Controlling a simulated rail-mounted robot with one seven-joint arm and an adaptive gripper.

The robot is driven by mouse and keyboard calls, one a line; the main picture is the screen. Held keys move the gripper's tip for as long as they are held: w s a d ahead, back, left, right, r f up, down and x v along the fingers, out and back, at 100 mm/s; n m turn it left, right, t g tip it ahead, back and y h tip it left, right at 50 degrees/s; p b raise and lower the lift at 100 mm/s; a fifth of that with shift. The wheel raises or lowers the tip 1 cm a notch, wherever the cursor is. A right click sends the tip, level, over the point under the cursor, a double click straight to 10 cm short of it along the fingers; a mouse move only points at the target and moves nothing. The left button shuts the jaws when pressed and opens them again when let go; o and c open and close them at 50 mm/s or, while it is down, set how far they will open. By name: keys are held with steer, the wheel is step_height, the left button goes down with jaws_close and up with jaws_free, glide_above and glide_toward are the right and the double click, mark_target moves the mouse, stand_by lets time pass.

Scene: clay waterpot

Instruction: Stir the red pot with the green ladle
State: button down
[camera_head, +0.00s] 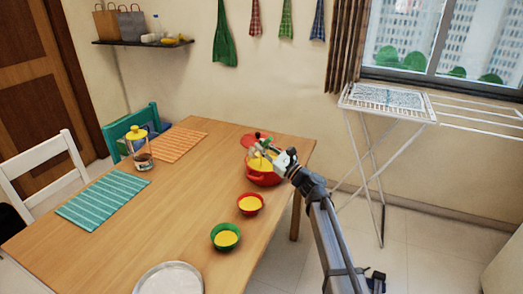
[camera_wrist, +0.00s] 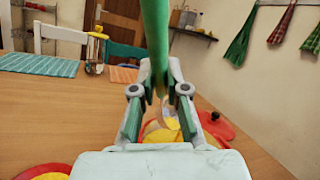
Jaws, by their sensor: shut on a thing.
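The red pot (camera_head: 264,179) stands near the right edge of the wooden table, with yellow contents inside. In the wrist view its red and yellow show partly behind my gripper. My gripper (camera_wrist: 160,90) is shut on the green ladle (camera_wrist: 155,40), whose handle rises upright between the fingers. In the head view my gripper (camera_head: 274,157) is directly over the pot's mouth. The ladle's lower end is mostly hidden by my gripper, so I cannot tell how deep it reaches. A red lid (camera_wrist: 216,127) lies just behind the pot.
A red bowl (camera_head: 250,210) and a green bowl (camera_head: 226,243), both with yellow contents, stand in front of the pot. A round plate (camera_head: 168,281) lies nearer. A yellow-lidded jar (camera_head: 139,150) and placemats (camera_head: 103,198) are on the left. The table's middle is clear.

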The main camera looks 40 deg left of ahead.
steer(key=shift+w+d+f+m+t+y+b, duration=0.1)
steer(key=shift+w+d+m+t+y+b, duration=0.25)
steer(key=shift+m, duration=0.35)
steer(key=shift+w+d+f+m+t+y+b, duration=0.1)
steer(key=shift+w+d+m+t+y+b, duration=0.25)
steer(key=shift+m, duration=0.35)
steer(key=shift+w+r, duration=0.1)
steer(key=shift+w, duration=0.05)
